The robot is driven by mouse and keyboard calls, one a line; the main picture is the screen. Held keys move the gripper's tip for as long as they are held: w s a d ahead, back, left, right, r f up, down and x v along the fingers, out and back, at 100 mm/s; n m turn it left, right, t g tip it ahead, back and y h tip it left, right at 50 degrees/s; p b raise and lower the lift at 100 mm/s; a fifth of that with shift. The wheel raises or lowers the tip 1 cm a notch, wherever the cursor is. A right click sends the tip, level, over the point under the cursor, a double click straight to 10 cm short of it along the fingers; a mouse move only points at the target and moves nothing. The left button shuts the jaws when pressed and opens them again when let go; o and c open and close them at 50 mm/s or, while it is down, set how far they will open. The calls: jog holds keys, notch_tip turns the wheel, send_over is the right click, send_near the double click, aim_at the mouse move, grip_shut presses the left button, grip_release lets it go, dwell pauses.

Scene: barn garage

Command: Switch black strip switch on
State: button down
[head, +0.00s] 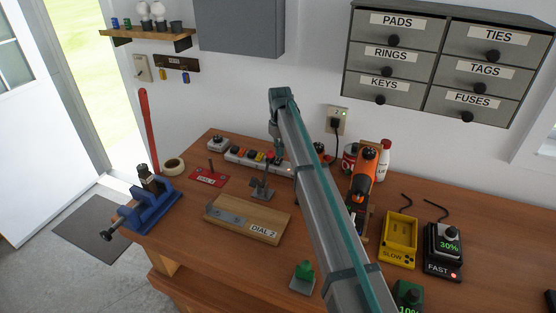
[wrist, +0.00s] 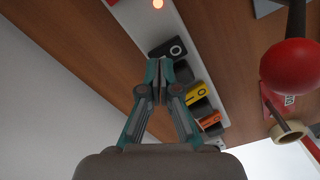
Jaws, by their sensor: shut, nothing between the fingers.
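A white power strip (head: 236,154) lies along the back of the workbench against the wall. It carries a row of dark, orange and yellow pieces, and a red light shows near its right end. In the wrist view the strip (wrist: 181,27) runs diagonally, with a black piece (wrist: 167,49) bearing a pale ring mark. A yellow piece (wrist: 196,93) and an orange piece (wrist: 210,119) sit further along. My gripper (wrist: 160,64) is shut and empty, its tips overlapping the near edge of the black piece in the picture. I cannot tell whether they touch. In the head view my arm hides part of the strip.
A red ball knob (wrist: 289,66) stands close to the right of my gripper in the wrist view. A tape roll (head: 174,166), a wooden DIAL 2 board (head: 270,223) and an orange tool (head: 366,165) are on the bench. The wall is close behind the strip.

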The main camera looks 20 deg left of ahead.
aim_at(279, 159)
jog(key=shift+r+p, duration=0.95)
jog(key=shift+r, duration=1.45)
